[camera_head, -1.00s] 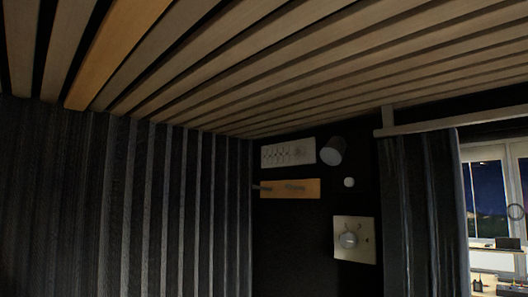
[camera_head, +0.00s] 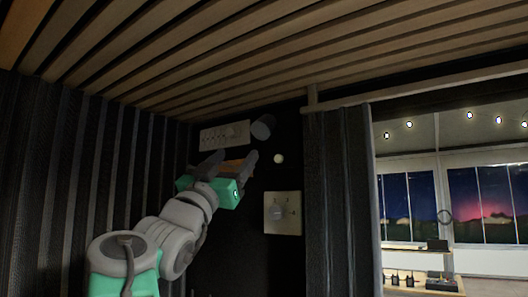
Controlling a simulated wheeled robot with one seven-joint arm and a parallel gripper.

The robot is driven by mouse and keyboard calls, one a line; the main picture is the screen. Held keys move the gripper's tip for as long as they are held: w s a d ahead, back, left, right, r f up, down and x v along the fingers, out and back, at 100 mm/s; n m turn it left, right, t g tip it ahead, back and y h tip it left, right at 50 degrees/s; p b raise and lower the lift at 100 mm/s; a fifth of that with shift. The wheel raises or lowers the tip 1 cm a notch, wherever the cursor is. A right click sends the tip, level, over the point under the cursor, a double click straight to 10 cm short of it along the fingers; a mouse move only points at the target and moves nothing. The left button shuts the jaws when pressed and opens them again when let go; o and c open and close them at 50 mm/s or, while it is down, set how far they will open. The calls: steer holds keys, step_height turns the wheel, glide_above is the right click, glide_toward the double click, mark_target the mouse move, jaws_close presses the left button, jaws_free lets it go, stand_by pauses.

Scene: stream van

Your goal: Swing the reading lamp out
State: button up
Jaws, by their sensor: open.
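The reading lamp, seemingly the dark grey cylinder (camera_head: 263,127), is mounted high on the black wall, just right of a pale switch panel. It is tilted, and its arm or joint cannot be made out. My gripper (camera_head: 233,158) is open, its two dark fingers pointing up toward the wall below the lamp. The right fingertip appears just below and left of the lamp; I cannot tell the depth gap.
A round white knob (camera_head: 278,158) and a dial plate (camera_head: 283,212) sit below right. A dark curtain (camera_head: 337,200) hangs at right, under a slatted ceiling (camera_head: 200,50).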

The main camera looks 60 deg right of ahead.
mark_target(260, 131)
steer(key=s+r+m+g, duration=0.2)
steer(key=s+g, duration=0.1)
steer(key=s+r+m+g, duration=0.1)
steer(key=g, duration=0.1)
steer(key=shift+s+a+p, duration=0.2)
steer(key=shift+p, duration=0.1)
steer(key=p+x, duration=0.4)
steer(key=x, duration=0.2)
steer(key=shift+w+r, duration=0.1)
steer(key=shift+r, duration=0.15)
steer(key=shift+d+r, duration=0.2)
steer(key=shift+d, duration=0.15)
steer(key=shift+c, duration=0.4)
